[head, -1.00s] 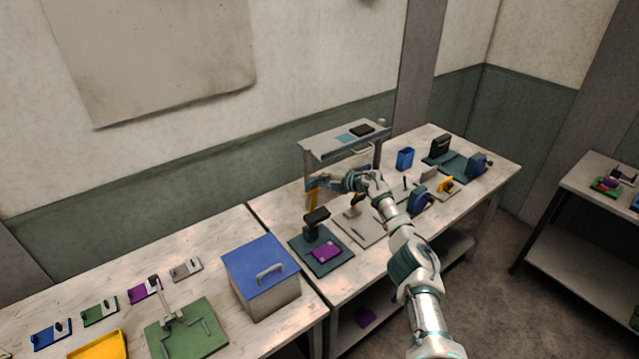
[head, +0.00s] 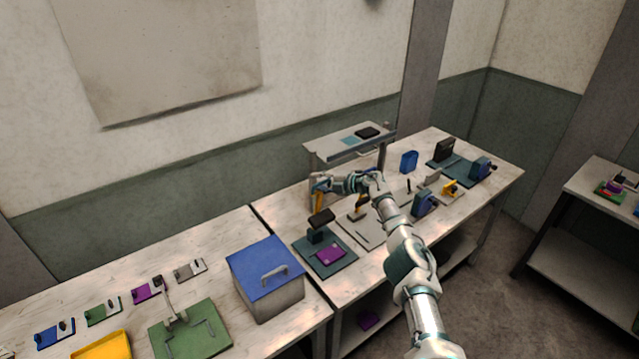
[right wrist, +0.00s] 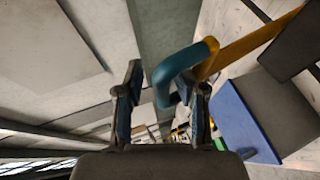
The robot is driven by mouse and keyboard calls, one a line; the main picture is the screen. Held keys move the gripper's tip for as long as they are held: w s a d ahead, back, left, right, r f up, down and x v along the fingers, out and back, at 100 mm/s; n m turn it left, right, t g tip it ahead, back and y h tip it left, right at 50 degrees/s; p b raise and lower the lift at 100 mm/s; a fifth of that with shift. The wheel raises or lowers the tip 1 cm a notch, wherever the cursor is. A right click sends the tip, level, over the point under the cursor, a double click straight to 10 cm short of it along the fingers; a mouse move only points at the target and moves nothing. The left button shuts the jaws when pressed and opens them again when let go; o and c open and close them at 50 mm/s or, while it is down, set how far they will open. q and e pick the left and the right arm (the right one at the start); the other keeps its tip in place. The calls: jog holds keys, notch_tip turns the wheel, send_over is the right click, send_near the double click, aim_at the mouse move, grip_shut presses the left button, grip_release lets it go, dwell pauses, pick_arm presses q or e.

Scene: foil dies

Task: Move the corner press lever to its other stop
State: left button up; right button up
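The press lever is a yellow bar (head: 318,188) with a teal grip, standing behind the dark press (head: 320,218) on the right-hand bench. In the right wrist view the yellow bar (right wrist: 249,44) runs from a dark block at the upper right to the bent teal grip (right wrist: 176,66). My right gripper (right wrist: 163,108) is open, its two fingers well apart. The teal grip's end lies between them, closer to the right finger; I cannot tell if they touch. In the head view my right gripper (head: 326,184) is at the lever's top. My left gripper is out of view.
A purple block (head: 330,253) lies on the press base. A grey plate, a raised shelf (head: 350,138) and a blue bin (head: 409,161) are close to my right arm. A blue-lidded box (head: 266,262) stands at the left. The wall is behind the benches.

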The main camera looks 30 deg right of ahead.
jog(key=shift+s+d, duration=0.15)
jog(key=shift+d, duration=0.2)
jog(key=shift+s+d, duration=0.1)
jog(key=shift+d, duration=0.05)
jog(key=shift+s+d+r, duration=0.1)
jog(key=shift+s+d, duration=0.2)
jog(key=shift+s, duration=0.1)
jog(key=v, duration=1)
jog(key=shift+s+r, duration=0.2)
jog(key=shift+s, duration=0.1)
jog(key=shift+a, duration=0.1)
